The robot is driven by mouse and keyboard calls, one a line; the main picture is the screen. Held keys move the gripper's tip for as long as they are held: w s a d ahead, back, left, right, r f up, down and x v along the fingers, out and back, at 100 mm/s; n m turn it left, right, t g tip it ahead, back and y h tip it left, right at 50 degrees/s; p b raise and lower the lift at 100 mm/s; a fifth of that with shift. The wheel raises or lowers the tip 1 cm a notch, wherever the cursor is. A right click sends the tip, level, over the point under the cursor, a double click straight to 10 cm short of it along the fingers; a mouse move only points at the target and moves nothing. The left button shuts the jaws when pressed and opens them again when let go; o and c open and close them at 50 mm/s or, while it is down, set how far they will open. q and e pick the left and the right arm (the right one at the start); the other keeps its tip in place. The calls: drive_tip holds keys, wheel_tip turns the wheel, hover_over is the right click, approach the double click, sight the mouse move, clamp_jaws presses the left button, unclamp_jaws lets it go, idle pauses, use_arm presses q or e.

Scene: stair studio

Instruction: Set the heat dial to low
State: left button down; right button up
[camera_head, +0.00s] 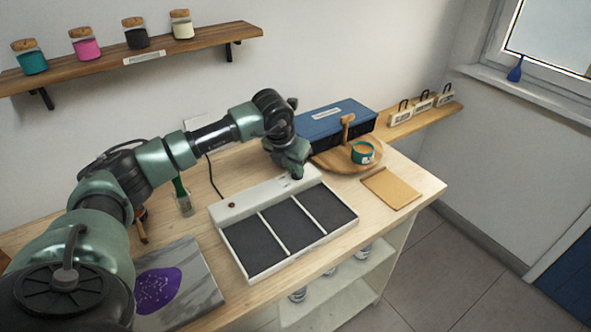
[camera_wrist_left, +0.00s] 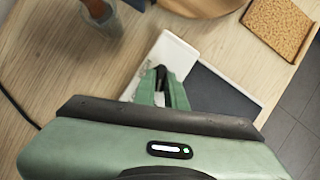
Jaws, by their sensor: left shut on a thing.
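A white heating unit (camera_head: 233,209) with several dark panels lies on the wooden table. A raised white strip with a small red light (camera_head: 232,206) runs along its back. My left gripper (camera_head: 297,176) reaches down to the right end of this strip. In the left wrist view my left gripper (camera_wrist_left: 161,75) is shut on the heat dial, a small dark knob on the white strip (camera_wrist_left: 172,50). The fingers hide most of the dial, and I cannot read its setting. My right gripper is not in view.
A blue box (camera_head: 330,120), a round wooden board (camera_head: 332,160) with a green tin (camera_head: 362,153), and a cork mat (camera_head: 391,187) are close to the gripper. A glass with a green-handled brush (camera_head: 183,203) stands left. A shelf with jars (camera_head: 140,50) hangs above.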

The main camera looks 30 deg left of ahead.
use_arm(q)
drive_tip(key=shift+a+f+m+h+b, duration=0.15)
drive_tip(key=shift+m+h+b, duration=0.15)
drive_tip(key=shift+m+b, duration=0.4)
drive_tip(key=m+h+b, duration=0.1)
drive_tip(key=m, duration=0.1)
drive_tip(key=shift+m, duration=0.4)
drive_tip(key=m, duration=0.1)
drive_tip(key=m+h+b, duration=0.1)
drive_tip(key=m, duration=0.1)
drive_tip(key=shift+w+a+r+m+g, duration=0.2)
drive_tip(key=shift+m+g, duration=0.1)
drive_tip(key=shift+g, duration=0.1)
drive_tip(key=shift+m+g+h, duration=0.4)
drive_tip(key=shift+m+h, duration=0.2)
drive_tip(key=shift+m, duration=0.8)
drive_tip(key=c, duration=1.5)
unclamp_jaws()
drive_tip(key=shift+o, duration=0.2)
